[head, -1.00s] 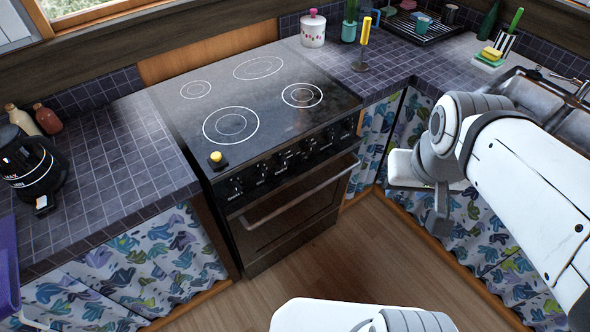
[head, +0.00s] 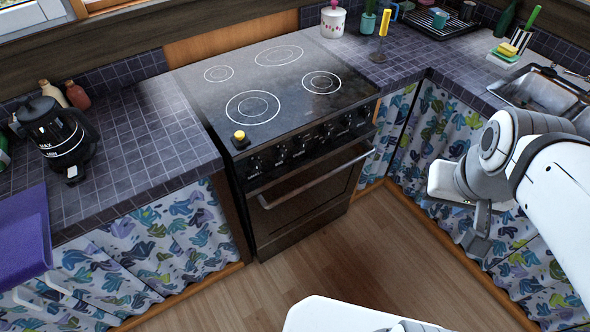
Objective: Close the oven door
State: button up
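The black oven (head: 290,135) stands between the tiled counters, with a glass cooktop and a row of knobs on its front. Its oven door (head: 310,192) is upright or nearly so below the knobs, with a pale bar handle (head: 315,180) across its top. I cannot tell whether a small gap is left at the door's top edge. My gripper (head: 478,232) hangs right of the oven, in front of the curtained cupboards, well apart from the door. Its fingers point down and overlap in this view, so its opening is unclear. I see nothing held in it.
Wooden floor (head: 330,255) lies clear before the oven. A kettle (head: 58,135) and a purple cloth (head: 25,235) are on the left counter. The right counter holds a white pot (head: 332,22), a yellow-handled tool (head: 384,25) and a sink (head: 545,92).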

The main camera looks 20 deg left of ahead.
aim_at(269, 222)
jog(key=z, duration=0.05)
jog(key=k, duration=0.9)
jog(key=u, duration=0.45)
jog(key=i, duration=0.95)
jog(key=u, duration=0.05)
